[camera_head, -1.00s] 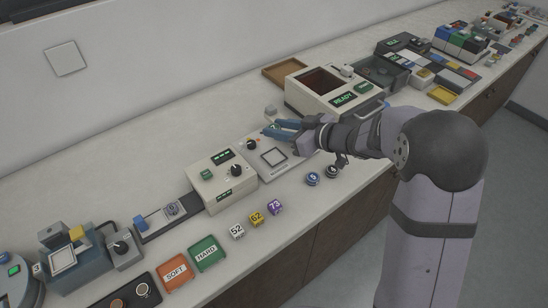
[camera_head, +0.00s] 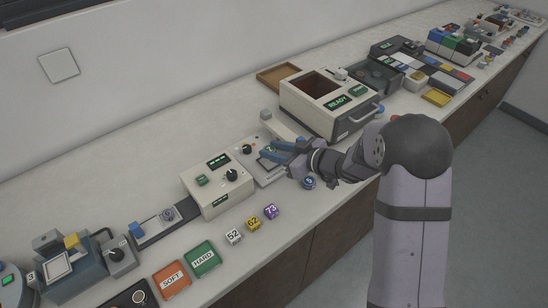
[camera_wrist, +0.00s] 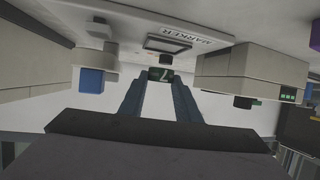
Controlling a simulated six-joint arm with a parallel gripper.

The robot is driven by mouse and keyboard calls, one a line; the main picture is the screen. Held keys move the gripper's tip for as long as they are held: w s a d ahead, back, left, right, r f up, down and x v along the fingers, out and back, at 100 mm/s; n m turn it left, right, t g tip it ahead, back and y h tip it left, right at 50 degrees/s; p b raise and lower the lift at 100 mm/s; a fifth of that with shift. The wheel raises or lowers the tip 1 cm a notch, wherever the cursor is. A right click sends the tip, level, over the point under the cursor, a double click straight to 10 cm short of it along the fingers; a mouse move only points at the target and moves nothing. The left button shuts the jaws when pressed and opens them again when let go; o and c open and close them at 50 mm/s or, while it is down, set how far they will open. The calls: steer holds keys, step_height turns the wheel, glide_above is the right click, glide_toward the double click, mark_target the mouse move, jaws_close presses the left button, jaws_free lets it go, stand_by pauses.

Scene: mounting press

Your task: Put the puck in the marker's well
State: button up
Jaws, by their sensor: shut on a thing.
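My gripper (camera_head: 266,149) is shut on the puck and holds it over the marker, a pale, low unit on the bench. In the wrist view, the puck (camera_wrist: 160,74) is small and dark green with a pale 7, pinched between the tips of the blue fingers of my gripper (camera_wrist: 160,80). The marker (camera_wrist: 212,42) shows its label there, with its square, dark-rimmed well (camera_wrist: 168,45) just beyond the puck. The puck appears apart from the well. In the head view, my fingers hide much of the marker (camera_head: 268,179) and its well.
A control box (camera_head: 217,187) with a knob stands left of the marker. A press (camera_head: 325,102) showing READY stands right. Numbered cubes (camera_head: 253,223), a blue ball (camera_head: 308,183) and the SOFT (camera_head: 172,280) and HARD (camera_head: 201,256) trays lie along the front. A brown tray (camera_head: 279,76) lies behind.

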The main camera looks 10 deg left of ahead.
mark_target(275, 166)
step_height(275, 166, down, 3)
steer(key=shift+f, duration=0.15)
steer(key=shift+f, duration=0.1)
steer(key=shift+s+f+b, duration=0.15)
steer(key=shift+f+b, duration=0.15)
steer(key=shift+f, duration=0.2)
steer(key=o, duration=1.1)
steer(key=shift+d+f, duration=0.1)
steer(key=shift+f, duration=0.05)
steer(key=shift+c, duration=0.2)
steer(key=shift+s, duration=0.15)
steer(key=shift+r+p, duration=0.35)
steer(key=shift+r, duration=0.15)
steer(key=v, duration=1.1)
steer(key=shift+d+r+b, duration=0.3)
steer(key=shift+r+b, duration=0.1)
steer(key=shift+r, duration=0.1)
